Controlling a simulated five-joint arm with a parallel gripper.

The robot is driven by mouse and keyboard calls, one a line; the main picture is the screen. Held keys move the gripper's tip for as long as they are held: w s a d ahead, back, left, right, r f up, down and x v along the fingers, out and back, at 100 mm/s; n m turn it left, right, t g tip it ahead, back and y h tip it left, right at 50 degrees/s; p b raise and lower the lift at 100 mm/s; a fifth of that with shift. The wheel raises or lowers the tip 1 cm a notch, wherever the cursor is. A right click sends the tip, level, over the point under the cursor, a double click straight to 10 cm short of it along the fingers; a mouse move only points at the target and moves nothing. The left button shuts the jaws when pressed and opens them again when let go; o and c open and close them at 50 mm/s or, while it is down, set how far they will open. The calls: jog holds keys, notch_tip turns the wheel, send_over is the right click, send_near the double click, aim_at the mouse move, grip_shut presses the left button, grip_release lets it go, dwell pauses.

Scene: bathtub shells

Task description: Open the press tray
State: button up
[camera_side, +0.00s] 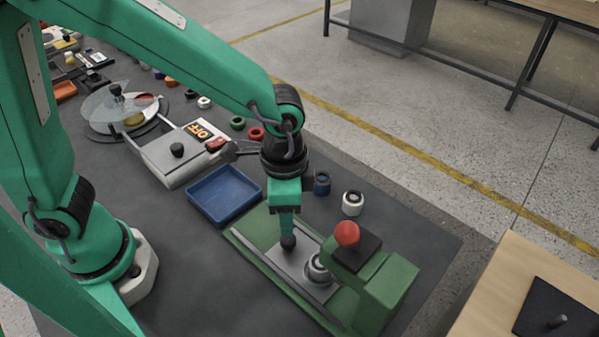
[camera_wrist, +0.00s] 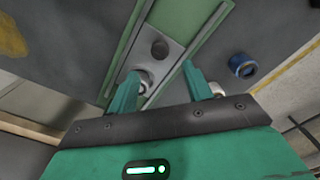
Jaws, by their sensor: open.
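The press has a green base with a red ball knob (camera_side: 347,234) on top. Its grey metal tray (camera_side: 318,290) lies between rails on the base and carries a dark round knob (camera_side: 288,243). The tray (camera_wrist: 178,22) and its knob (camera_wrist: 160,48) also show in the wrist view. My gripper (camera_side: 287,232) points down, just above or at the tray's knob; I cannot tell whether it touches. In the wrist view my gripper (camera_wrist: 161,72) is open, its two green fingers apart with the knob seen beyond and between their tips.
A blue tray (camera_side: 224,195) stands left of the press. A dark blue ring (camera_side: 322,183) and a white ring (camera_side: 352,203) stand behind it. A grey box with a black knob (camera_side: 178,152) and a round covered dish (camera_side: 118,112) are farther left.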

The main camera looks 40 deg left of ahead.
aim_at(287, 238)
jog(key=shift+f, duration=0.15)
jog(key=shift+f, duration=3.8)
grip_shut()
